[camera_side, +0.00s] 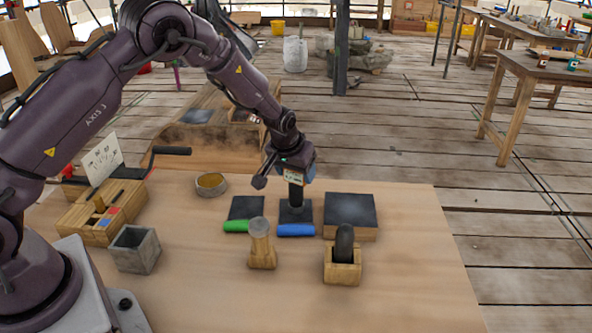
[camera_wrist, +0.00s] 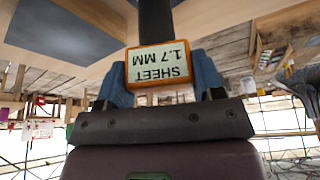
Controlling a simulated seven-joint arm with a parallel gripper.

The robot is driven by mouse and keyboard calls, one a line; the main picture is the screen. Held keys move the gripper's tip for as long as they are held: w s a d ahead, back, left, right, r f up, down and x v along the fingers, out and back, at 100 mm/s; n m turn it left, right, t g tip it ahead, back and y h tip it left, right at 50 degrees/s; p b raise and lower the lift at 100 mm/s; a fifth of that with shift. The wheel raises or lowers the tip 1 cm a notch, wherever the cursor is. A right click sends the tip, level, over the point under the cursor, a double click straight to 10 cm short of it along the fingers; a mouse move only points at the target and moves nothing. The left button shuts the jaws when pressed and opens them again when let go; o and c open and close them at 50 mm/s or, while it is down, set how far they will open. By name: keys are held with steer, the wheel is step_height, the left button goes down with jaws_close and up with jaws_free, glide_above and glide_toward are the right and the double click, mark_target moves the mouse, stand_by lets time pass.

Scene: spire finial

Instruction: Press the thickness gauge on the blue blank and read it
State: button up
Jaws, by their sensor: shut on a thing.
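The thickness gauge (camera_side: 295,196) is an upright dark shaft under a small lit display. In the wrist view the gauge's orange-framed display (camera_wrist: 158,64) reads "SHEET 1.7 MM", upside down. My gripper (camera_side: 294,176) is shut on the gauge, its blue-grey fingers on either side of the display in the wrist view (camera_wrist: 160,80). The blue blank (camera_side: 296,230) is a dark sheet with a blue front edge. The gauge's lower end appears to stand on that sheet; exact contact is too small to confirm. A similar dark sheet with a green edge (camera_side: 237,225) lies just left.
Right of the blue blank is a dark slab on a wooden block (camera_side: 350,233). In front stand a wooden post (camera_side: 261,246) and a wooden holder with a dark rounded piece (camera_side: 342,270). A grey box (camera_side: 134,250) and round tin (camera_side: 211,185) are left. The table's right side is clear.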

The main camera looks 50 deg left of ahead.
steer(key=shift+r, duration=2.5)
